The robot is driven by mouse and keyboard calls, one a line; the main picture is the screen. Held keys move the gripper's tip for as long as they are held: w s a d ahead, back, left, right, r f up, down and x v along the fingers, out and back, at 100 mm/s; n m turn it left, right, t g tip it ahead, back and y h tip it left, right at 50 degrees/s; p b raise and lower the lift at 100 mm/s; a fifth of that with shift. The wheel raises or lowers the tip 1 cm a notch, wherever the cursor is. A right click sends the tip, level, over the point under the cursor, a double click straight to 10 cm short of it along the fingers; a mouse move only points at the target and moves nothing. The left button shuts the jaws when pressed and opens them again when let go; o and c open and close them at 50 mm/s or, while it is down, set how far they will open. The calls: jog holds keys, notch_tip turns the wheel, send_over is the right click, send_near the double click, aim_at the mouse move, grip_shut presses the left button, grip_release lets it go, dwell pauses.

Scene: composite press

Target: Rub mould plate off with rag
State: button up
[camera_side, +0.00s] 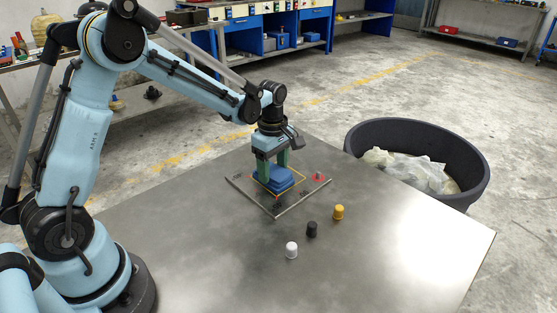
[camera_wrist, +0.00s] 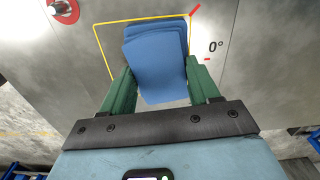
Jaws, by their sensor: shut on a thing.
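The rag is a folded blue cloth (camera_side: 281,182), lying within the yellow outline on the mould plate (camera_side: 277,212). My gripper (camera_side: 271,167) has green fingers and is shut on the rag, low over the plate. In the wrist view the rag (camera_wrist: 157,60) is between the two green fingers (camera_wrist: 160,88), its layers stacked. The plate shows as grey metal with a yellow line and a 0° mark (camera_wrist: 216,47). The rag hides the plate surface under it, and I cannot tell how firmly it presses.
A dark round bin (camera_side: 480,180) with crumpled pale waste (camera_side: 405,168) stands beyond the table. The table's front is clear.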

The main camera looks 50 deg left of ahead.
jog(key=shift+s, duration=1.1)
jog(key=shift+w, duration=2.55)
jog(key=shift+w+f, duration=0.1)
jog(key=shift+w, duration=1.2)
notch_tip(320, 180, up, 7)
jog(key=shift+s, duration=0.1)
